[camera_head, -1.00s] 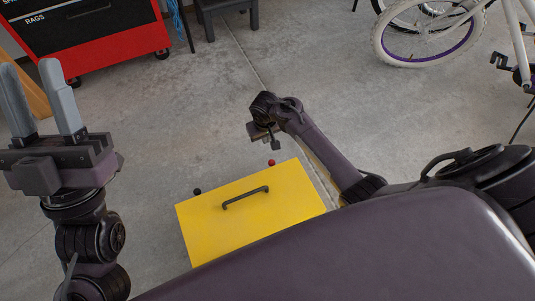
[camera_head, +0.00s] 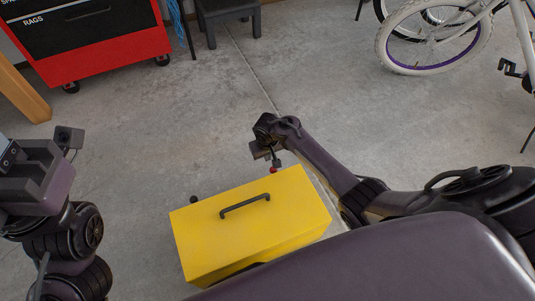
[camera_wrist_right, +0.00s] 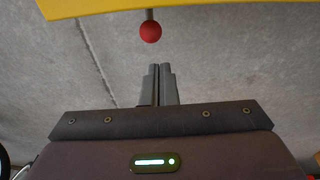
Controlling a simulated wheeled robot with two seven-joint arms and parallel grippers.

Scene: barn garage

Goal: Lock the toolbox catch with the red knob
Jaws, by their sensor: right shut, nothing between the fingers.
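The yellow toolbox (camera_head: 285,222) stands on the floor with its lid down and a black handle (camera_head: 245,205) on top. The red knob (camera_head: 273,170) sticks out at its far edge, partly covered by my right gripper (camera_head: 276,160). In the right wrist view, the red knob (camera_wrist_right: 151,32) hangs on a short stem below the yellow edge. My right gripper (camera_wrist_right: 159,67) is shut and empty, its tips a little short of the knob in that picture. My left gripper (camera_head: 40,148) is at the left edge, away from the box, its finger parts spread. The catch itself is hard to make out.
A dark knob (camera_head: 194,199) sits at the far left edge of the toolbox. A red tool cabinet (camera_head: 110,62), a dark stool (camera_head: 228,18) and a bicycle (camera_head: 437,35) stand farther back. The concrete floor between is clear.

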